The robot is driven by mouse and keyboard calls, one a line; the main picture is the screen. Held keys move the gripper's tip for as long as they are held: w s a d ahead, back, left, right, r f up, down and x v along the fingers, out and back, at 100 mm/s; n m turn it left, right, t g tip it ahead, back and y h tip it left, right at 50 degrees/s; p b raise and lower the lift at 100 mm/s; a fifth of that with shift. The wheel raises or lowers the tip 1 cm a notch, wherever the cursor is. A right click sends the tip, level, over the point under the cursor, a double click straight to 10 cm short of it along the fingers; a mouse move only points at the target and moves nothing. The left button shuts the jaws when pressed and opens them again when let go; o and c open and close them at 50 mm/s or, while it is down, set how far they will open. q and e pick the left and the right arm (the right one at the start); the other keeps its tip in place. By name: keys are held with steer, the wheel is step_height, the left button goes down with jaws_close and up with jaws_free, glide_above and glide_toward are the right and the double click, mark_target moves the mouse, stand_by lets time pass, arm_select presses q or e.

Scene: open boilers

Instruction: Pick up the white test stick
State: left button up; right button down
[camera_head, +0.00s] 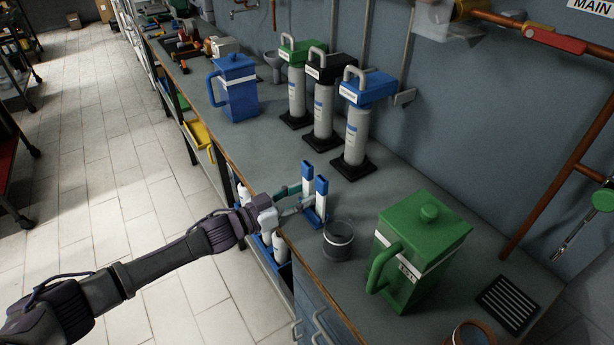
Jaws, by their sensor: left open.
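My left gripper (302,197) reaches in from the left over the bench edge. It is open, its fingers pointing at the sticks and very near them. I cannot tell whether they touch. My right gripper is out of view.
Several filter cylinders (357,135) and a blue jug (237,90) stand farther back. White bottles (281,246) sit below the bench edge.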

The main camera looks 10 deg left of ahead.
arm_select(q)
steer(key=shift+x, duration=1.1)
steer(key=shift+a, duration=0.1)
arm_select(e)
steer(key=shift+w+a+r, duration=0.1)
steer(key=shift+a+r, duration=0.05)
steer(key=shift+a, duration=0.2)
arm_select(q)
steer(key=shift+s, duration=0.1)
steer(key=shift+c, duration=0.2)
steer(key=c, duration=0.7)
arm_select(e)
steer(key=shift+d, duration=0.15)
